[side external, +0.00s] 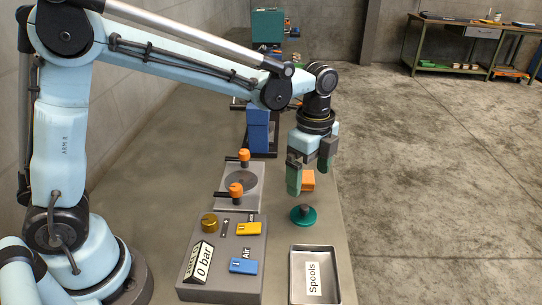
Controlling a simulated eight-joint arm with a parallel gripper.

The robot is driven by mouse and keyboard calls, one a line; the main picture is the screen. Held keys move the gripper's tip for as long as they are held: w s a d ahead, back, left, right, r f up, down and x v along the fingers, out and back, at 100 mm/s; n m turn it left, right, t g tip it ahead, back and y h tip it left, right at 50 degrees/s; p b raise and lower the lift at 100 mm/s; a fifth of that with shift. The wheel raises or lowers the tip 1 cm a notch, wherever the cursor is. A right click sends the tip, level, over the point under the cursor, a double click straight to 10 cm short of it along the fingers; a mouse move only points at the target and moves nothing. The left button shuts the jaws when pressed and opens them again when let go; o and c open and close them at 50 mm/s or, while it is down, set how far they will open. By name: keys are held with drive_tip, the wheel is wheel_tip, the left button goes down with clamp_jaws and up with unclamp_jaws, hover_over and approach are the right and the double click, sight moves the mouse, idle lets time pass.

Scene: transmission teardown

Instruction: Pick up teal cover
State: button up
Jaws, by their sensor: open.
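The teal cover (303,220) looks like a round teal disc with a darker raised middle. It lies on the grey bench, just behind the metal tray. My gripper (309,181) points down, with its two green-tipped fingers spread apart. It is open and holds nothing. In the picture its fingers are above the teal cover and apart from it. How far above it they are in depth I cannot tell.
An orange block (308,184) shows just behind the teal cover. A metal tray labelled "Spools" (294,272) stands in front. A control box (222,280) with a "0 bar" gauge and a plate with orange-knobbed clamps (233,203) are to the left.

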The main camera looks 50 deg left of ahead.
sight(305, 206)
wheel_tip(305, 206, down, 10)
drive_tip(key=shift+s+r, duration=0.1)
drive_tip(key=shift+s, duration=0.05)
idle(0.5)
drive_tip(key=shift+c, duration=0.2)
drive_tip(key=c, duration=1.1)
drive_tip(key=shift+r, duration=0.55)
drive_tip(key=r, duration=0.2)
drive_tip(key=s+r, duration=0.1)
drive_tip(key=shift+d+r, duration=0.3)
drive_tip(key=shift+d, duration=0.1)
drive_tip(key=s+d+r, duration=0.6)
drive_tip(key=s+d, duration=0.1)
drive_tip(key=shift+s+d+r, duration=0.15)
drive_tip(key=shift+d, duration=0.05)
